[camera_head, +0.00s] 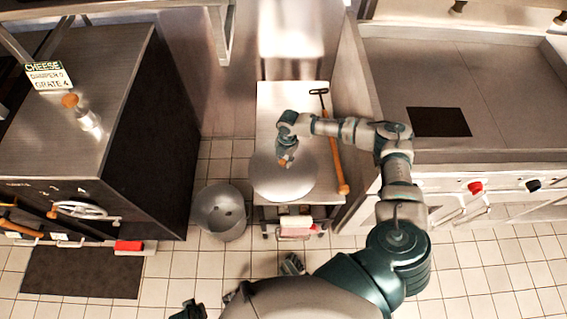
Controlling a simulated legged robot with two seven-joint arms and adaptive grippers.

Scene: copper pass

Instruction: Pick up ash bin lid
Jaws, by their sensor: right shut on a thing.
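The ash bin lid (270,187) is a round, pale grey metal disc above the top of the narrow steel cart in the centre. I cannot tell whether it touches the cart top. My right gripper (285,158) comes in from the right and is shut on the lid at its small orange-brown handle, near the disc's middle. The fingers partly hide the handle. The ash bin (211,222) is a grey metal bucket on the floor, left of the cart, with its top open.
A long tool with a wooden handle (335,160) lies along the cart's right side. A dark steel oven (150,140) stands left, with a handwheel (85,210). A counter (500,90) with a red knob (475,188) stands right.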

